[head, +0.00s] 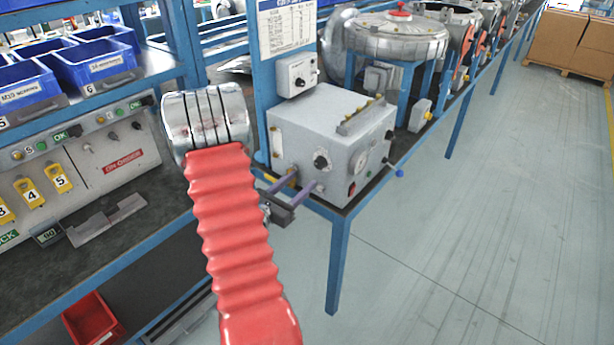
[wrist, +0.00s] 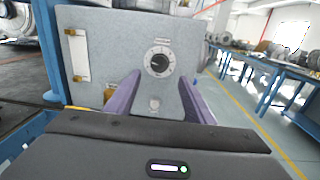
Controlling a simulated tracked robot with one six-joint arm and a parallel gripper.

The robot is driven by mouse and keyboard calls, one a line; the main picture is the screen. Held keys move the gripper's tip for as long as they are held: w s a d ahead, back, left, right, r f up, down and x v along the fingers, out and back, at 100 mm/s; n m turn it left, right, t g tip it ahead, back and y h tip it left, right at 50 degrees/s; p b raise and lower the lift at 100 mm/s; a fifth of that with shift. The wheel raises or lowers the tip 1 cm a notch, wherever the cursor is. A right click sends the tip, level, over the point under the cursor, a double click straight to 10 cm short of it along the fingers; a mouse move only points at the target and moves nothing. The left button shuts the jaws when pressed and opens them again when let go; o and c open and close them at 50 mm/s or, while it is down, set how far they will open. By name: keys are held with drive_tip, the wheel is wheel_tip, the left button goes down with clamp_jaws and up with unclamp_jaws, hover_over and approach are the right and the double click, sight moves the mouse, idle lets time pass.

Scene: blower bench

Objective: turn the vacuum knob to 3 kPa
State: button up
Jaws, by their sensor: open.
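The grey box (head: 330,130) on the blue bench carries a black knob (head: 320,160) on its front face. In the wrist view the knob (wrist: 159,62) sits in a ring of scale marks, with a pale pointer line toward the left. The scale numbers are too small to read. My gripper (head: 309,181) is open and empty, its two purple fingers pointing at this face. In the wrist view the gripper (wrist: 160,79) has a finger low on each side of the knob, apart from it. Whether the fingertips touch the face cannot be told.
A round gauge (head: 360,165), a red switch (head: 352,188) and a blue-ended lever (head: 398,173) are on the box's right side. A small white control box (head: 296,75) is behind. A metal drum (head: 396,38) stands farther back. The floor at right is clear.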

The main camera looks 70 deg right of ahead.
drive_tip(key=shift+v, duration=2.65)
drive_tip(key=s+a+f+m+g+y, duration=0.4)
drive_tip(key=s+a+m+y, duration=0.2)
drive_tip(key=s, duration=0.2)
drive_tip(key=w+a+r+m+y, duration=0.1)
drive_tip(key=a+m+y, duration=0.4)
drive_tip(key=a, duration=0.5)
drive_tip(key=w+a+r+m+t+y, duration=0.2)
drive_tip(key=w+a+r+t, duration=0.25)
drive_tip(key=w+a, duration=0.5)
drive_tip(key=w+a+r+m+t+y, duration=0.25)
drive_tip(key=w+a+t, duration=0.35)
drive_tip(key=a, duration=0.6)
drive_tip(key=w+a+r+n+t+y, duration=0.1)
drive_tip(key=a+r+t, duration=0.4)
drive_tip(key=a+r, duration=0.7)
drive_tip(key=shift+w+a+n+y, duration=0.35)
drive_tip(key=shift+w+a+n, duration=0.15)
drive_tip(key=shift+w, duration=0.25)
